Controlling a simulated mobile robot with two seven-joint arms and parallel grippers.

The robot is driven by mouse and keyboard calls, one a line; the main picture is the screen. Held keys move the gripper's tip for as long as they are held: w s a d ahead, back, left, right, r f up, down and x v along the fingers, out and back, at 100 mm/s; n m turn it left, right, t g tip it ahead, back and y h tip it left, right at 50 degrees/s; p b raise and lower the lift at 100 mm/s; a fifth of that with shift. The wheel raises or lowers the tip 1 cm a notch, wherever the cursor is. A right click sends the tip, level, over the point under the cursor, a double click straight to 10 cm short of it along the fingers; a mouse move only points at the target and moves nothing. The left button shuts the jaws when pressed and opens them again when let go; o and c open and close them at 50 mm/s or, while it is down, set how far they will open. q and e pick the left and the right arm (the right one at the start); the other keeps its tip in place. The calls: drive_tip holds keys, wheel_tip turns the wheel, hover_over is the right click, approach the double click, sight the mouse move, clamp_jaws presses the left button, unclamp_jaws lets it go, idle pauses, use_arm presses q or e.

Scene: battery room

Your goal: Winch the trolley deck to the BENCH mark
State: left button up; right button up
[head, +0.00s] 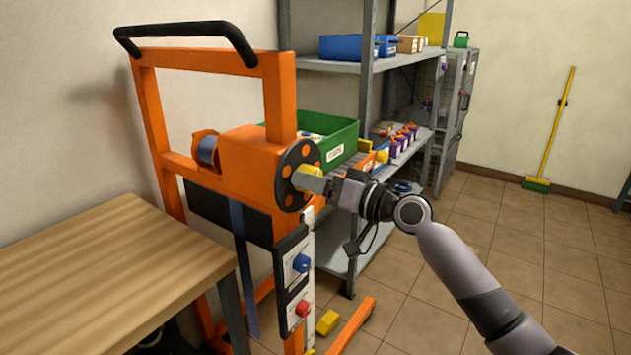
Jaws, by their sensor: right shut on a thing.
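The orange trolley (277,95) stands in the middle left, with a black push bar (190,30) on top. A dark winch wheel (299,150) with orange spots sits on its orange winch housing (237,160). My right gripper (314,180) reaches in from the right and is shut on the yellow crank knob (306,170) of the wheel. A blue strap (237,230) hangs down below the housing. I cannot make out a BENCH mark, and I cannot tell which part is the deck. My left gripper is out of view.
A wooden bench top (100,262) is at the left, close to the trolley. A panel with a blue knob (301,263) and a red knob (303,308) is on the trolley. A grey shelf (365,130) with bins stands behind. Tiled floor is clear at right.

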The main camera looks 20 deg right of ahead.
drive_tip(key=shift+a+f, duration=0.1)
drive_tip(key=shift+f, duration=0.1)
drive_tip(key=o, duration=1)
drive_tip(key=shift+s, duration=0.1)
drive_tip(key=shift+r, duration=0.1)
drive_tip(key=b+v, duration=0.1)
drive_tip(key=v, duration=0.6)
idle(0.4)
